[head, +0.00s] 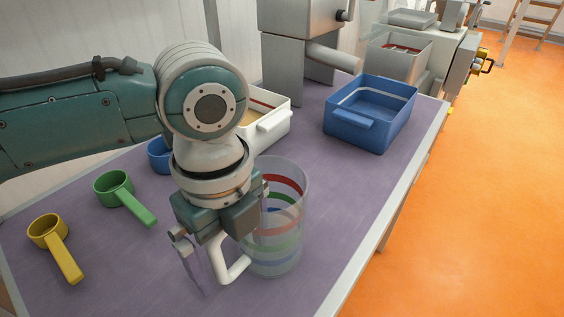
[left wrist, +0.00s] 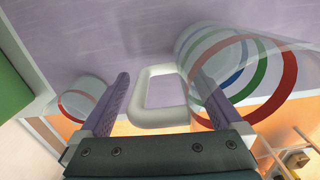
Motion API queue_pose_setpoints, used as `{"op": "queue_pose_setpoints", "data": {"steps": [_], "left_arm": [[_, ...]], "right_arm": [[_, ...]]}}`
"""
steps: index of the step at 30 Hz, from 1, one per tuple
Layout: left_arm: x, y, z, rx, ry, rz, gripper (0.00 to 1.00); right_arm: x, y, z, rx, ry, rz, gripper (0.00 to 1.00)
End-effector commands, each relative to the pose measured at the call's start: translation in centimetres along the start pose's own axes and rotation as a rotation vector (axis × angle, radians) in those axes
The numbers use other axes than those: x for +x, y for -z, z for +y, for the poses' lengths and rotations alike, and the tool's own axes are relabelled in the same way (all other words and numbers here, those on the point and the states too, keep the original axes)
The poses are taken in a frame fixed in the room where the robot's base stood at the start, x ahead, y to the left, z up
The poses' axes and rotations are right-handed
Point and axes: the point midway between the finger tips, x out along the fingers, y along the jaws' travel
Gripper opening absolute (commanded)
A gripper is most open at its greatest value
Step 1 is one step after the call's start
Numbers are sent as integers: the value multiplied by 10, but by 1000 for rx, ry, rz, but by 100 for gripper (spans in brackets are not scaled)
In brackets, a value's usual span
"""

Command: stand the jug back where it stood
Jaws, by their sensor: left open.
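The jug (head: 287,230) is a clear cylinder with red, green and blue bands. It stands upright on the purple table, right of my left gripper (head: 212,262) in the head view. Its white handle (head: 235,272) faces the gripper. In the left wrist view my left gripper (left wrist: 160,95) is open, with the handle (left wrist: 143,98) between its two fingers and a gap visible around it. The jug body (left wrist: 235,75) shows there at the right, partly behind the right finger. My right gripper is not in view.
Yellow (head: 48,232), green (head: 113,187) and blue (head: 158,155) scoops are at left. A white bin (head: 268,128) and a blue bin (head: 360,138) stand behind the jug. The purple table (head: 345,200) is clear right of the jug. A clear red-ringed container (left wrist: 82,97) shows in the left wrist view.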

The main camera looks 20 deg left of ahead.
Motion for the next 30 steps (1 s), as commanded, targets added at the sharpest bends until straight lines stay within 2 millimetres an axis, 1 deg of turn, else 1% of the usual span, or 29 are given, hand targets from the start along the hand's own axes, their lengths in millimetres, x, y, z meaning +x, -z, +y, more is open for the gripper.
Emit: {"op": "queue_pose_setpoints", "data": {"steps": [1,9,12,15,20,30], "left_arm": [[-11,0,-1,0,4,0,100],[-72,-1,-2,0,6,-1,100],[-91,-1,-1,1,5,-1,100],[-104,0,-1,-1,4,1,100],[-114,0,0,-1,1,1,100],[-114,0,0,-1,1,1,100]], "right_arm": [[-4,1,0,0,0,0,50],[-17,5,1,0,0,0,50],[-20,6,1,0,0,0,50],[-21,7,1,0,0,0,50],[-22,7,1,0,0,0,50],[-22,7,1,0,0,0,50]]}}
